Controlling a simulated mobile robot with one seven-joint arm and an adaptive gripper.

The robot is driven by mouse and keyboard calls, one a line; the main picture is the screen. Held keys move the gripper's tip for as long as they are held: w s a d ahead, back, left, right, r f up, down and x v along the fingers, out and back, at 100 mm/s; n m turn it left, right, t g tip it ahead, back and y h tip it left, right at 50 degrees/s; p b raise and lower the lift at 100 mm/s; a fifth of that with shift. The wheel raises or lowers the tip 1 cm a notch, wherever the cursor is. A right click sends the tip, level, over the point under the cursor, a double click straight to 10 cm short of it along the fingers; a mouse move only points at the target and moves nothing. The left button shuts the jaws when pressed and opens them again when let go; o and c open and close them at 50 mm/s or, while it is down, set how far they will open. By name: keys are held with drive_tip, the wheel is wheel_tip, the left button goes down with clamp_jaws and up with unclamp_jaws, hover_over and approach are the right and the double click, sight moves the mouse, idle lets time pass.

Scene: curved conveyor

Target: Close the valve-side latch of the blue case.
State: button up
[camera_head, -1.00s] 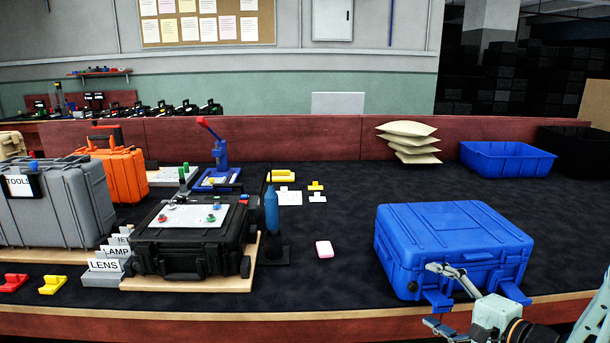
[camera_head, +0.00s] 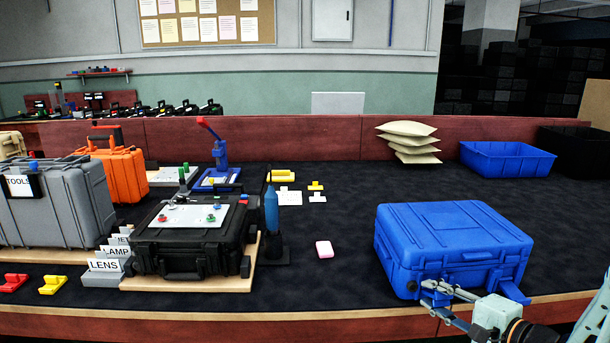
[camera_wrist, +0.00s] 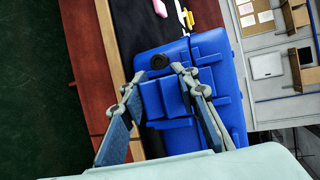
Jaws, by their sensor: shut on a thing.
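The blue case (camera_head: 450,235) lies closed at the front right of the table and fills the middle of the wrist view (camera_wrist: 228,88). A round black valve (camera_wrist: 159,61) shows on its front, close to the valve-side latch (camera_wrist: 151,98), a blue flap. My gripper (camera_head: 434,300) is at the case's left front corner, its fingers closed about this latch; it also shows in the wrist view (camera_wrist: 153,84). In the head view the fingers hide most of the latch. The other latch (camera_head: 512,293), to the right, sticks out from the front.
The table's front edge (camera_head: 340,305) runs just below the case. A black case (camera_head: 190,250) stands farther left. A blue bin (camera_head: 506,160) and stacked beige bags (camera_head: 410,142) are behind.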

drive_tip(key=shift+d+n+g+y, duration=0.5)
drive_tip(key=shift+n+g+y, duration=0.15)
drive_tip(key=shift+y, duration=0.35)
drive_tip(key=shift+d+n+g+y, duration=0.15)
drive_tip(key=shift+n+g+y, duration=0.25)
drive_tip(key=shift+y, duration=0.3)
drive_tip(key=shift+c, duration=0.2)
drive_tip(key=shift+w+d+n+g+y, duration=0.1)
drive_tip(key=shift+d+n+g+y, duration=0.3)
drive_tip(key=shift+n+g+y, duration=0.4)
drive_tip(key=shift+d+n+g+y+b, duration=0.2)
drive_tip(key=shift+n+g+y+b, duration=0.2)
drive_tip(key=shift+y, duration=0.2)
